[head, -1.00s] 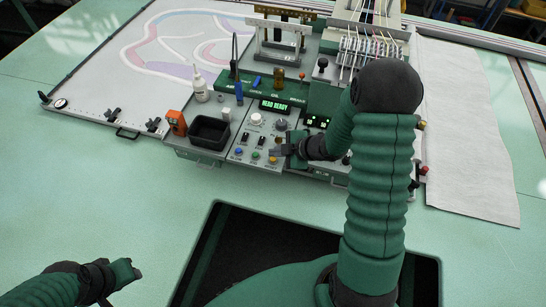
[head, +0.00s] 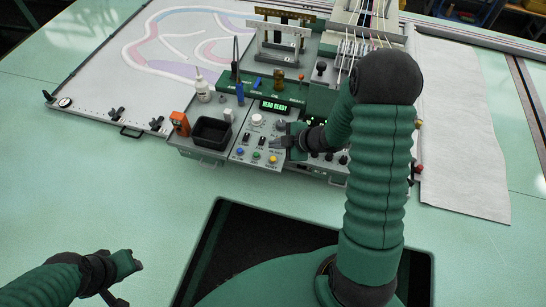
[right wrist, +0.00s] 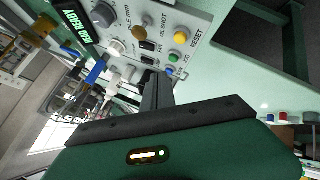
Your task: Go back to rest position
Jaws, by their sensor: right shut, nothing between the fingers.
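My right gripper (head: 281,135) is over the grey control panel (head: 228,155), just above its row of coloured buttons in the picture. It is shut and empty. The right wrist view shows its closed fingers (right wrist: 157,92) pointing at the panel, apart from the yellow button (right wrist: 181,38) and the blue button (right wrist: 172,70). My left gripper (head: 138,263) is low at the left, over bare green table, well away from the panel. Its fingers are too small to tell whether they are open. My right forearm hides the panel's right part.
A black bin (head: 212,130), an orange device (head: 180,123) and a white bottle (head: 202,89) stand at the panel's left. A lit display (head: 274,107) reads "HEAD READY". A patterned cloth board (head: 105,80) lies at the left, white cloth (head: 460,150) at the right. The front left table is clear.

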